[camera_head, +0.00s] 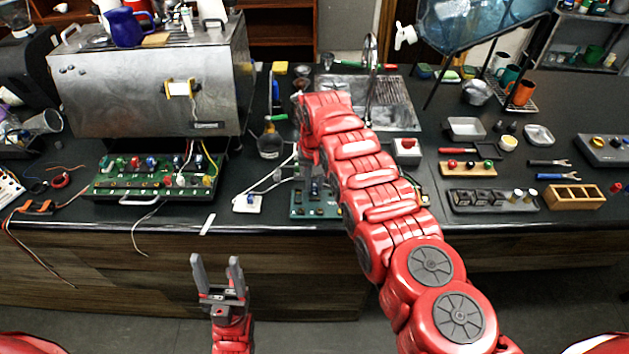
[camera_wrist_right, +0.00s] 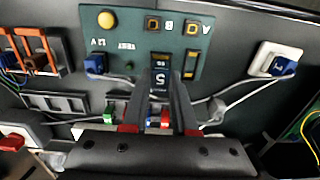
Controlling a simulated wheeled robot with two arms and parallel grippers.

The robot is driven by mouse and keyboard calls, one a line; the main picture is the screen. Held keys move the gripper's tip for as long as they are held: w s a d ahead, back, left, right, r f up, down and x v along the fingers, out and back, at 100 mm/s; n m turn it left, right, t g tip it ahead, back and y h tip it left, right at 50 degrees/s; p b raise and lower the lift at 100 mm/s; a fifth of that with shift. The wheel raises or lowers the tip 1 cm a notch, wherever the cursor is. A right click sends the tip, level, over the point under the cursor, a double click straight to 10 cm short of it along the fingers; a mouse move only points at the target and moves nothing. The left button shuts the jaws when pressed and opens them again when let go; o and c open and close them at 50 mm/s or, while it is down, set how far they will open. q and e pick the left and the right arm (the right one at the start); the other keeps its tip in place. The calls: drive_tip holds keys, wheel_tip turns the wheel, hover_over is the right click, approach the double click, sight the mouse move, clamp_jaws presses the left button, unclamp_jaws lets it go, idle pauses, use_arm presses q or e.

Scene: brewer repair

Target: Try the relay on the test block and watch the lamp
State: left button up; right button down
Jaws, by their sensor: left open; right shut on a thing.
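The test block (camera_head: 299,208), a dark green board, lies on the counter near its front edge, partly hidden by my right arm. My right gripper (camera_wrist_right: 162,85) is shut on a dark relay (camera_wrist_right: 160,77) marked 5, at the block. Whether the relay is fully seated is unclear. My left gripper (camera_head: 218,268) is open and empty, in front of the counter.
A green relay board (camera_head: 150,187) with wires lies left, before the steel brewer (camera_head: 150,85). A white wired piece (camera_head: 247,203) with a blue part sits left of the block. A black tray (camera_head: 490,205) and wooden box (camera_head: 574,197) stand right.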

drive_tip(key=shift+f+b, duration=0.75)
drive_tip(key=shift+b, duration=0.3)
idle(2.2)
drive_tip(key=shift+r, duration=0.1)
idle(1.6)
drive_tip(key=shift+r+p, duration=1.25)
drive_tip(key=shift+r, duration=0.1)
drive_tip(key=shift+r+p, duration=0.65)
drive_tip(key=shift+r, duration=0.45)
